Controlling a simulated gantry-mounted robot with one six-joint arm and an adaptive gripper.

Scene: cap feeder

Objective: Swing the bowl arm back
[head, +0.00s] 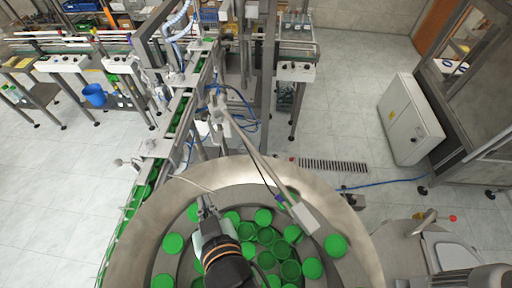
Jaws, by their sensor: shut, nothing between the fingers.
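The bowl arm (256,156) is a grey bar that slants from a bracket beyond the bowl's far rim down to the right. Its light end block (303,216) hangs over the right part of the bowl. The round steel feeder bowl (357,238) has a wide rim and holds loose green caps (264,217). My gripper (207,202) is over the bowl's middle, left of the bowl arm and apart from it in the picture. Its fingers are shut and empty. My wrist covers part of the bowl's near side.
A chute lined with green caps (145,191) runs along the bowl's left side up to the conveyor frame (187,95). A white cabinet (410,120) stands on the floor at right. Blue hoses hang behind the bowl arm's bracket. Open floor lies left and right.

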